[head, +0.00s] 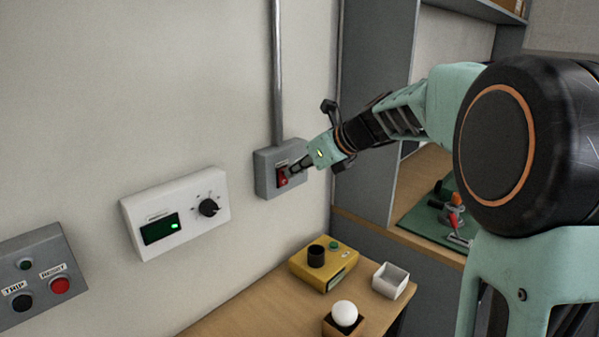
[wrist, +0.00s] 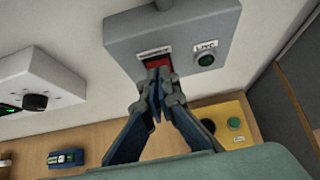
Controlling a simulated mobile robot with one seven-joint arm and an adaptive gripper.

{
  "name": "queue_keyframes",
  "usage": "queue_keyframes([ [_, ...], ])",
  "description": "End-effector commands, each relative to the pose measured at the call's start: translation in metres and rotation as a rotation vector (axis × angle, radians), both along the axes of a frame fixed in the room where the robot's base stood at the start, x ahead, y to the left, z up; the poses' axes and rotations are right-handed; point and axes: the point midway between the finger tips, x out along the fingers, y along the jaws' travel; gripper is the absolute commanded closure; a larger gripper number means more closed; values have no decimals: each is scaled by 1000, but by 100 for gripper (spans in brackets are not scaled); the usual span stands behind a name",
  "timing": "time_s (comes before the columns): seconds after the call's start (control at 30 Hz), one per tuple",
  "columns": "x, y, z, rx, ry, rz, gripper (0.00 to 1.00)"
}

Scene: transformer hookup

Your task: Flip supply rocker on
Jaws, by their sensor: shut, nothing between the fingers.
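The supply rocker (head: 283,177) is a red switch on a grey wall box (head: 263,176) below a vertical conduit. In the wrist view the red rocker (wrist: 157,61) shows just beyond my fingertips, its lower part hidden behind them. My gripper (head: 294,169) is shut and empty, with its tips at the rocker's face. In the wrist view my gripper (wrist: 157,75) overlaps the rocker; I cannot tell whether it touches. A green lamp (wrist: 206,59) labelled LIVE sits right of the rocker and looks dark. The rocker's position is hard to tell.
A white panel (head: 176,212) with a knob and green display is left of the box. A grey TRIP/RESET box (head: 40,280) is at far left. Below are a yellow unit (head: 323,268), a white tray (head: 390,281) and a white ball (head: 345,313). A shelf unit (head: 377,60) stands right.

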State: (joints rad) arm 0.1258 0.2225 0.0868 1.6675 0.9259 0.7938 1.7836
Motion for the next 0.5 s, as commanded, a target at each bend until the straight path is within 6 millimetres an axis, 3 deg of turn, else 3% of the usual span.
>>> queue_keyframes([
  [0.5,3,3,7,-22,26,0,100],
])
